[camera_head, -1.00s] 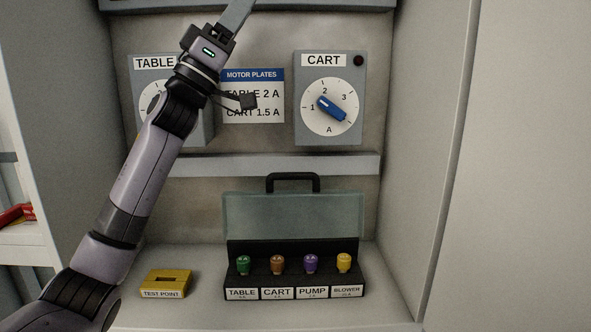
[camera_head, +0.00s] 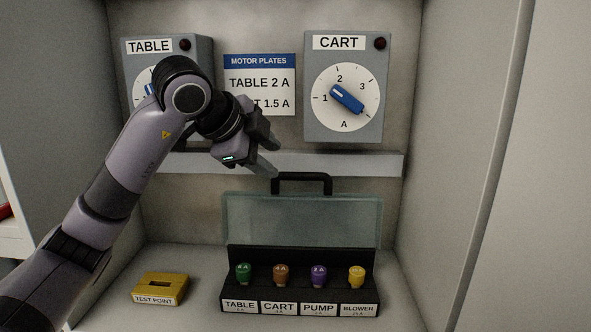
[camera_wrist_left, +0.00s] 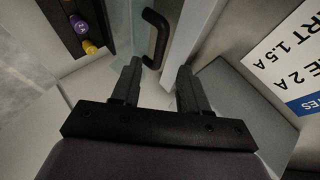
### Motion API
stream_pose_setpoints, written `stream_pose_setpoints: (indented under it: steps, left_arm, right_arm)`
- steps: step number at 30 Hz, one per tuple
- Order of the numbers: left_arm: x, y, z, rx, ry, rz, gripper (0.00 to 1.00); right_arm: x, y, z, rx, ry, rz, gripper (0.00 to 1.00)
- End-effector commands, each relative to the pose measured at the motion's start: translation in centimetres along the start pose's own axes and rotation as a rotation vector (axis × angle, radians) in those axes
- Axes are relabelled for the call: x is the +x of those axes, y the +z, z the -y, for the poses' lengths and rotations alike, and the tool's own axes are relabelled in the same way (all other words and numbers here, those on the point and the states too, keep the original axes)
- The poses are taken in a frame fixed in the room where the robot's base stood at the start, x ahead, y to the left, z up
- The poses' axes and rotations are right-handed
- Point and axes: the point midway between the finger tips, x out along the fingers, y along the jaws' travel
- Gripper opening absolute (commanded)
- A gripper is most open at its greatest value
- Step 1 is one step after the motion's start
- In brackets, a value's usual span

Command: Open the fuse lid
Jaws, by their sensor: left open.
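The fuse lid (camera_head: 300,218) is a clear greenish panel that stands upright at the back of the black fuse box (camera_head: 300,263). Its black handle (camera_head: 302,178) is at the top edge. My left gripper (camera_head: 275,158) is just above and left of the handle, open and empty. In the left wrist view the handle (camera_wrist_left: 155,38) lies just beyond the open fingers (camera_wrist_left: 158,70), not between them. My right gripper is not in view.
Several coloured fuses stand in the box, such as a green (camera_head: 243,273) and a yellow one (camera_head: 357,277). A yellow test point block (camera_head: 160,288) sits at left. A grey ledge (camera_head: 375,164) runs behind the handle. The CART dial box (camera_head: 370,55) hangs above.

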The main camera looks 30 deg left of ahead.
Motion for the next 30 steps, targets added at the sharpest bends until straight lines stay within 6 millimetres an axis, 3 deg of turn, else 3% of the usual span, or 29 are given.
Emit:
stream_pose_setpoints:
  steps: [5,16,27,29,30]
  left_arm:
    - [1.0,0.8,0.0,-0.008,-0.004,0.04,0.44]
    - [6.2,0.8,0.1,-0.006,-0.004,0.034,0.44]
    - [7.1,0.8,0.0,-0.006,-0.007,0.033,0.44]
    - [7.1,0.8,0.1,-0.006,-0.007,0.033,0.28]
    - [7.0,0.8,0.1,-0.006,-0.007,0.033,0.15]
  right_arm:
    - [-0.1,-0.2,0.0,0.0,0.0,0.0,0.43]
    - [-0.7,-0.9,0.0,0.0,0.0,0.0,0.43]
    - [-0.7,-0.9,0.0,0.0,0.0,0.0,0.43]
    - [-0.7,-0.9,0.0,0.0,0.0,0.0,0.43]
    - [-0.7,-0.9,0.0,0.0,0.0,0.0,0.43]
